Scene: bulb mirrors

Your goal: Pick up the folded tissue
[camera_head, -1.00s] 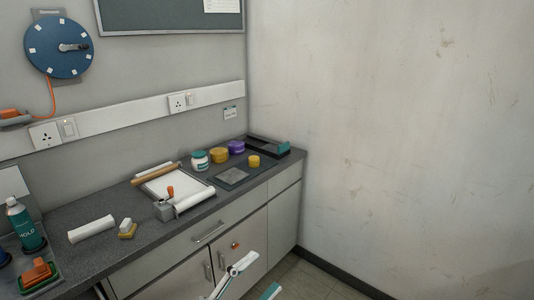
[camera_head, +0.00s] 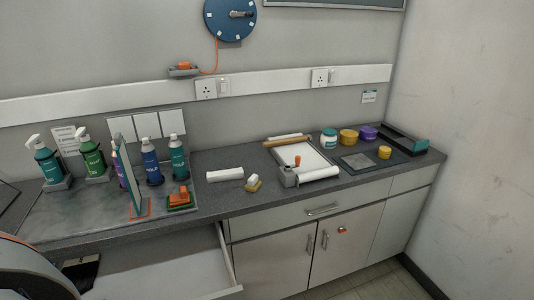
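A white, roll-like bundle (camera_head: 225,174) lies on the middle of the dark counter; it looks like the folded tissue, though I cannot make out its folds. A small white piece (camera_head: 253,179) sits by a yellow block just right of it. Nothing touches the bundle. I can make out neither gripper's fingers in the current view.
Spray bottles (camera_head: 92,157) and an upright panel (camera_head: 136,180) crowd the counter's left. An orange-handled item (camera_head: 179,197) sits left of the bundle. A paper board (camera_head: 296,155), roll holder (camera_head: 318,174) and jars (camera_head: 348,136) are right. A drawer (camera_head: 170,280) stands open below.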

